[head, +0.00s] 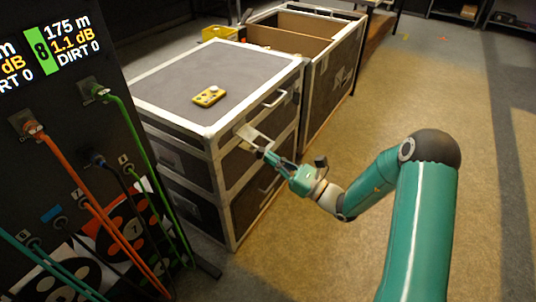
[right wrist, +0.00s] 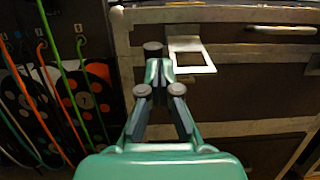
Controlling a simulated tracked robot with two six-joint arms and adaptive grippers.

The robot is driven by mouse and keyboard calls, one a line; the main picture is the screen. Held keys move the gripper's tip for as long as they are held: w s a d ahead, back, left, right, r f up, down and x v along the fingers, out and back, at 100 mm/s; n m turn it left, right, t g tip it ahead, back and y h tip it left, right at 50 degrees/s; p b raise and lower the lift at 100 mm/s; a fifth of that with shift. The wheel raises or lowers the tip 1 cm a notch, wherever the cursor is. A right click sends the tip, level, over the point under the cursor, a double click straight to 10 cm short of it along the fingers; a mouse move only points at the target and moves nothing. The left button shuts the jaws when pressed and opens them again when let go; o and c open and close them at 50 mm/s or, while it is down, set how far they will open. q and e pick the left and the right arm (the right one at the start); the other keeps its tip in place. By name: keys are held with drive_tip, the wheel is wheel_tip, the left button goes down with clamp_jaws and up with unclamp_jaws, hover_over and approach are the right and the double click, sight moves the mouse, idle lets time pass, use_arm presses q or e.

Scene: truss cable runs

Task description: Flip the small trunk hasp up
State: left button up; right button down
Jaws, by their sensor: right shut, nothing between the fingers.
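The trunk (head: 215,80) is dark grey with pale metal edging, and its lid is down. The small hasp (head: 258,140) is a pale metal plate on the trunk's front, just below the lid edge. In the right wrist view the hasp (right wrist: 205,69) shows a rectangular opening and seems to stand out from the front. My right gripper (head: 268,156) is shut and empty, with its tips close to the hasp's lower end. In the right wrist view the right gripper (right wrist: 158,72) lies just left of the hasp; contact is unclear. My left gripper is out of view.
A yellow device (head: 209,96) lies on the trunk lid. A pale handle (head: 275,98) is on the trunk's front. A rack panel with coloured cables (head: 130,140) stands close on the left. An open case (head: 335,75) stands behind. Floor on the right is clear.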

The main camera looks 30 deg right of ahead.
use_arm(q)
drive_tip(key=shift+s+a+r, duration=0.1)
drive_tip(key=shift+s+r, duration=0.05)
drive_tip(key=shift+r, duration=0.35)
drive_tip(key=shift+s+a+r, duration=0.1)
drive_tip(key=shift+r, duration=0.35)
use_arm(e)
drive_tip(key=shift+a+r+g, duration=0.4)
drive_tip(key=shift+r+g, duration=0.1)
drive_tip(key=shift+r, duration=0.05)
